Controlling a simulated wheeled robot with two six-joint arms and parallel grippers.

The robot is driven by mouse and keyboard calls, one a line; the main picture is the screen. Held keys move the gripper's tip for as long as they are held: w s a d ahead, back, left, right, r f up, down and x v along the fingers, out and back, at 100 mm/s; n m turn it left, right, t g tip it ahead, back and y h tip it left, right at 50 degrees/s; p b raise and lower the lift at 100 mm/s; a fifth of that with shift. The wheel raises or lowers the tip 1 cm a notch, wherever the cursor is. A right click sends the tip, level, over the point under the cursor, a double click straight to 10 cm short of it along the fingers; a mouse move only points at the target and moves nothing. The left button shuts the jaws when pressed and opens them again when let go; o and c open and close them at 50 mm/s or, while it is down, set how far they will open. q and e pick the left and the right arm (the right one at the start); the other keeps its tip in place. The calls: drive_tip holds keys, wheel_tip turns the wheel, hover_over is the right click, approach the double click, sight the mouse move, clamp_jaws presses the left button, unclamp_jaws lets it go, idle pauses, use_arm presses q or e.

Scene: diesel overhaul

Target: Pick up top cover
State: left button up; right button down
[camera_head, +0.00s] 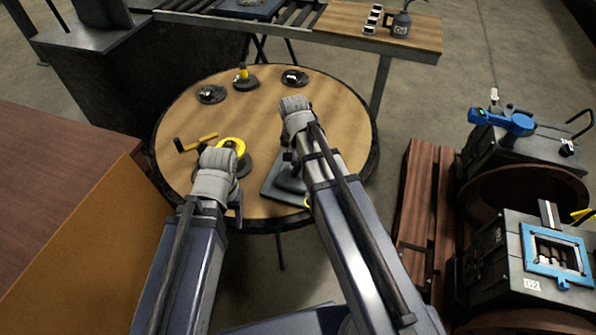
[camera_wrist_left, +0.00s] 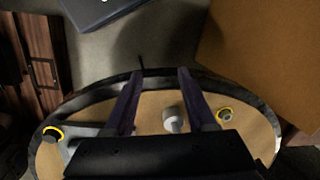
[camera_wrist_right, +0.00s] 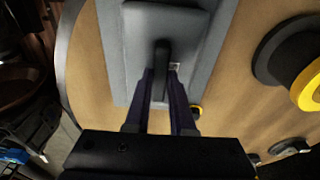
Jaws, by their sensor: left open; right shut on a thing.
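The top cover, a grey stepped plate with a raised block and dark handle, lies on the round wooden table. In the head view, my right arm partly hides the cover (camera_head: 278,184). In the right wrist view, the cover (camera_wrist_right: 115,50) fills the upper middle. My right gripper (camera_wrist_right: 160,78) is shut on its upright handle. I cannot tell whether the plate still touches the table. My left gripper (camera_wrist_left: 162,73) is open and empty above the table's near edge, left of the cover in the head view; its fingers are mostly hidden there by my wrist.
The round table (camera_head: 200,118) also holds a yellow-ringed part (camera_head: 232,146), a yellow-handled tool (camera_head: 195,142) and several dark discs towards the back. A brown box (camera_head: 75,190) stands close at left. Engine blocks (camera_head: 500,255) stand at right. A roller conveyor (camera_head: 240,28) runs behind.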

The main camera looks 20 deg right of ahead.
sight(298, 164)
idle(0.5)
use_arm(q)
wheel_tip(298, 164, up, 10)
drive_tip(key=p, duration=1)
use_arm(e)
wheel_tip(298, 164, up, 10)
use_arm(q)
drive_tip(key=shift+c, duration=0.5)
drive_tip(key=shift+s, duration=0.1)
use_arm(e)
drive_tip(key=shift+s, duration=0.1)
